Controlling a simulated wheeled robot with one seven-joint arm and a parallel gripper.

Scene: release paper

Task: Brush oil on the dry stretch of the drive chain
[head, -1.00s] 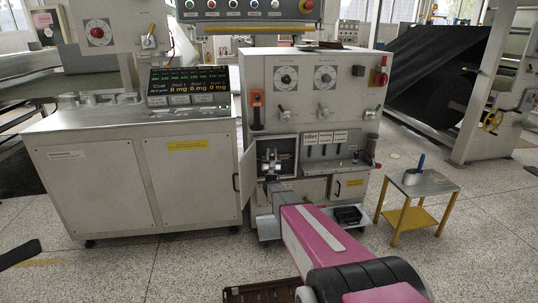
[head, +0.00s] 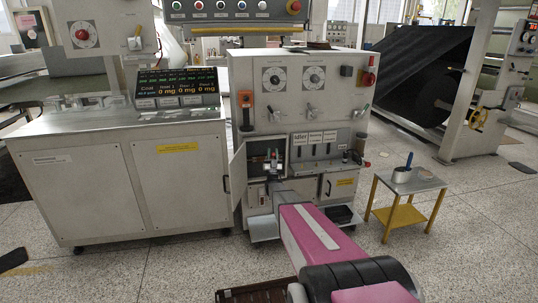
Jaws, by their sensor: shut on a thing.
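My gripper (head: 273,166) is small in the head view, at the mouth of an open compartment (head: 283,142) low in the grey machine. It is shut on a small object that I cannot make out. The compartment's door (head: 238,182) stands swung open to the left. The drive chain, its dry stretch and any oil on it cannot be made out inside. A metal pot (head: 401,175) stands on a small side table (head: 428,182) at the right. A blue handle (head: 409,160) sticks up out of it.
A long grey cabinet (head: 100,200) fills the left. A dark tray (head: 340,215) lies under the machine's right side, and a brown crate (head: 262,292) is on the floor in front. Levers and an orange-handled item (head: 246,102) sit on the machine's face. Open floor surrounds the side table.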

